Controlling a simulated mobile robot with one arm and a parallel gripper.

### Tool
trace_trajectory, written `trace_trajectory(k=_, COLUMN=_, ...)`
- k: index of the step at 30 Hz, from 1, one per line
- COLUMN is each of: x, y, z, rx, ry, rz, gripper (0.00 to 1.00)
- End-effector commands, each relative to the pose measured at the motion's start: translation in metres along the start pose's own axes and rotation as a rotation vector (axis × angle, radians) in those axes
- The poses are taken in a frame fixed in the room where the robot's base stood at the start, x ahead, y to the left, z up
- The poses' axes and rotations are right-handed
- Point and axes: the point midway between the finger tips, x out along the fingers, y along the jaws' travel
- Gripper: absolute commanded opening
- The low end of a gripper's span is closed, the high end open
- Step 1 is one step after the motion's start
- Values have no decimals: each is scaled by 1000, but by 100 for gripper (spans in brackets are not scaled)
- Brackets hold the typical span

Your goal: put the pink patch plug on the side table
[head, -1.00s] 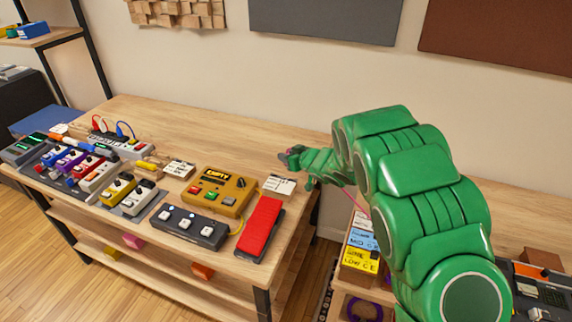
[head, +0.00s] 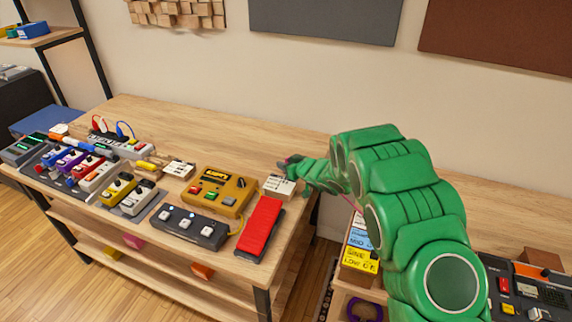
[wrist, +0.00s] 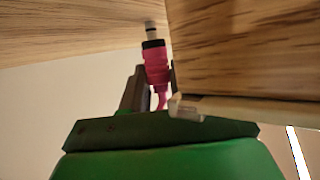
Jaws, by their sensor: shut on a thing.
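The pink patch plug (wrist: 157,66), with a dark collar and pale metal tip, shows in the wrist view between the fingers of my gripper (wrist: 150,88). My gripper is shut on it, and the tip points away from the palm. In the head view my gripper (head: 291,163) is over the right end of the wooden table with the pedals (head: 240,140), just behind a small white label card (head: 279,186). The plug is too small to make out clearly there. I cannot tell which table is the side table, or whether the plug touches wood.
A wooden block (wrist: 245,50) is close beside the plug in the wrist view. A red pedal (head: 260,228) and yellow pedal box (head: 220,190) stand in front of my gripper. The table's back strip is clear. Labelled boxes (head: 360,250) stand right of the table.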

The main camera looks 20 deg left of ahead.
Motion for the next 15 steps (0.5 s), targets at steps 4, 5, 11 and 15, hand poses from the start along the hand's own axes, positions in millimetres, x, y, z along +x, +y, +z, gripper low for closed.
trace_trajectory(k=4, x=0, y=0, z=-1, rx=-1, ry=1, rz=0, gripper=0)
trace_trajectory(k=5, x=0, y=0, z=-1, rx=-1, ry=1, rz=0, gripper=0)
trace_trajectory(k=11, x=1, y=0, z=3, rx=0, ry=1, rz=0, gripper=0)
trace_trajectory(k=15, x=1, y=0, z=3, rx=-1, ry=1, rz=0, gripper=46)
